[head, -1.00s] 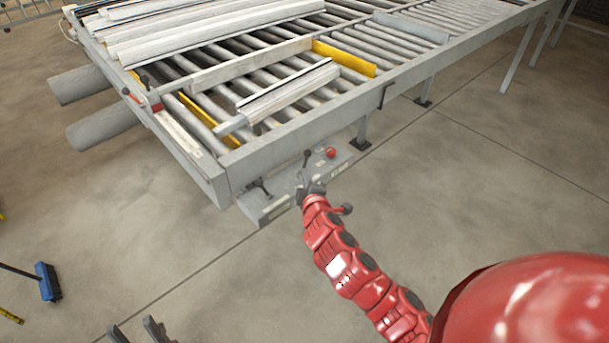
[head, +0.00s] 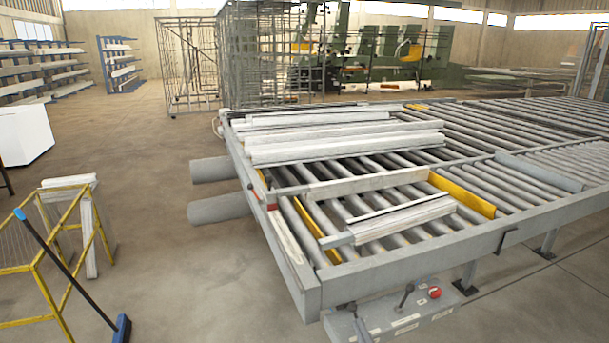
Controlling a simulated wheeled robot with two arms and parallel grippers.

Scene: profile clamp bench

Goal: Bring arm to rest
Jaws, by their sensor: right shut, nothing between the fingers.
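A small dark grey tip of my right gripper (head: 362,328) shows at the bottom edge of the head view, in front of the grey control box (head: 408,325) under the roller bench's near corner. It looks shut, with nothing held. The rest of my right arm is out of the picture. My left gripper is not in view.
The roller bench (head: 420,253) fills the middle and right, with white profiles (head: 340,145) lying on it. The box carries a black lever (head: 407,293) and a red button (head: 434,292). A yellow rack (head: 52,268) and a broom (head: 121,327) stand left. Open floor lies between.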

